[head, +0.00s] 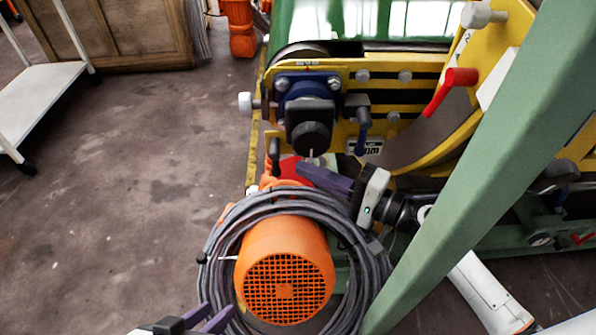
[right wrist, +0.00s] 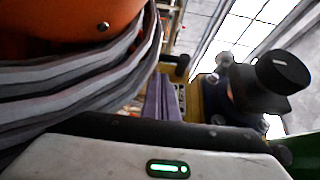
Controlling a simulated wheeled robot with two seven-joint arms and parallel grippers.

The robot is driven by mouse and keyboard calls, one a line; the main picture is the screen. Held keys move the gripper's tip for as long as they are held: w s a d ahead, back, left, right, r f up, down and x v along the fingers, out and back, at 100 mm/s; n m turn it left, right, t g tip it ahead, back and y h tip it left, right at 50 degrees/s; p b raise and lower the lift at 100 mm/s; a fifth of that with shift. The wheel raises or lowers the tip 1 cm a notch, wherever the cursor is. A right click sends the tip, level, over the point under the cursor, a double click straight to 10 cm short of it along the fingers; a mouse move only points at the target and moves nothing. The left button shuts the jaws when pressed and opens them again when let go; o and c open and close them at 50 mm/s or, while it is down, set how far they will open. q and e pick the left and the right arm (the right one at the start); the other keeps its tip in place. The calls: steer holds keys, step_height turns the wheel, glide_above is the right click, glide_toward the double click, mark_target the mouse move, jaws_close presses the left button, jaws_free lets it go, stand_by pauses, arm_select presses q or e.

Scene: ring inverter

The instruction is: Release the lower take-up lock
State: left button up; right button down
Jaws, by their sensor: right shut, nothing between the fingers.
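The take-up unit is a blue bearing housing (head: 290,84) with a black cap (head: 310,138) on the yellow frame. A dark lever (head: 362,130) hangs at its right, and another dark handle (head: 275,150) stands at its lower left. I cannot tell which is the lower lock. My right gripper (head: 303,171) is shut and empty just below the black cap, its purple fingers pointing left. In the right wrist view its fingers (right wrist: 161,98) lie together, with a dark handle (right wrist: 176,62) beyond their tips. My left gripper (head: 217,310) is open and empty at the bottom edge.
An orange motor (head: 285,270) wrapped in grey cable (head: 215,250) stands below the unit. A green beam (head: 480,170) crosses the right side. A red lever (head: 452,88) and white knob (head: 245,103) stick out from the frame. The floor at left is open.

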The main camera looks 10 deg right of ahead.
mark_target(275, 158)
steer(key=a, duration=0.2)
steer(key=shift+w+a, duration=0.3)
arm_select(q)
steer(key=shift+f, duration=0.15)
arm_select(e)
steer(key=shift+f, duration=0.1)
arm_select(q)
steer(key=shift+r, duration=0.3)
arm_select(e)
steer(key=shift+a+f, duration=0.1)
steer(key=shift+a, duration=0.05)
